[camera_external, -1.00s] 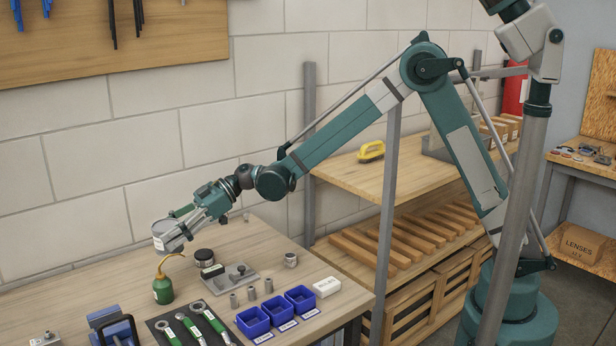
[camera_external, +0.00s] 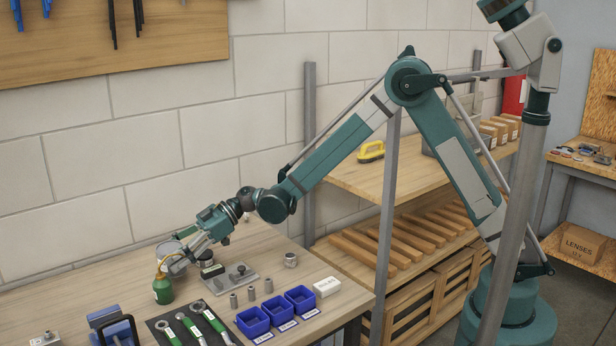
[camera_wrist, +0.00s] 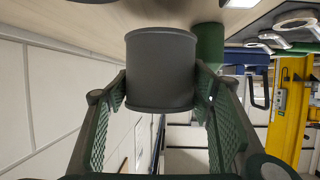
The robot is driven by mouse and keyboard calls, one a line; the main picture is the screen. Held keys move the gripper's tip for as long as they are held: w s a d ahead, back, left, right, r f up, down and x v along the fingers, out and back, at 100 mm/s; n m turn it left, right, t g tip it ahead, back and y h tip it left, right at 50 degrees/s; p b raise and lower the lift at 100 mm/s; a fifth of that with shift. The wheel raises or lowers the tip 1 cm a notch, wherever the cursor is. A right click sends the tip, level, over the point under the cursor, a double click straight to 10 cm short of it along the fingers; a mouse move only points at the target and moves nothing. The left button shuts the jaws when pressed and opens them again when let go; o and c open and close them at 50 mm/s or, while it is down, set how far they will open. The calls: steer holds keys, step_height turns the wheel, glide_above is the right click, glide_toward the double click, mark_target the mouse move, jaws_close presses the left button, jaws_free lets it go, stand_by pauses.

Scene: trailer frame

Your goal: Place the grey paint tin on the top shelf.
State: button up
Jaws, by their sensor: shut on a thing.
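The grey paint tin (camera_wrist: 160,70) sits between the two finger pads of my gripper (camera_wrist: 160,92) in the wrist view. My gripper is shut on it. In the external view my gripper (camera_external: 174,262) is low over the left part of the workbench, beside the green oil can, and the tin (camera_external: 169,247) is partly hidden by it. I cannot tell whether the tin touches the bench. The top shelf (camera_external: 350,177) is the upper wooden board of the rack to the right of the bench.
A yellow-handled brush (camera_external: 371,151) and several small boxes (camera_external: 497,130) stand on the top shelf, with bare board at its left front. A green oil can (camera_external: 163,290), blue bins (camera_external: 252,320) and a metal plate (camera_external: 232,279) crowd the bench. A grey post (camera_external: 388,190) rises at the shelf's front.

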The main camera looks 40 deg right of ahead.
steer(key=shift+f+b, duration=0.4)
steer(key=shift+f, duration=1.35)
steer(key=shift+f, duration=0.15)
steer(key=o, duration=1.3)
steer(key=shift+r, duration=0.2)
steer(key=p+v, duration=0.2)
steer(key=v, duration=1)
steer(key=c, duration=0.4)
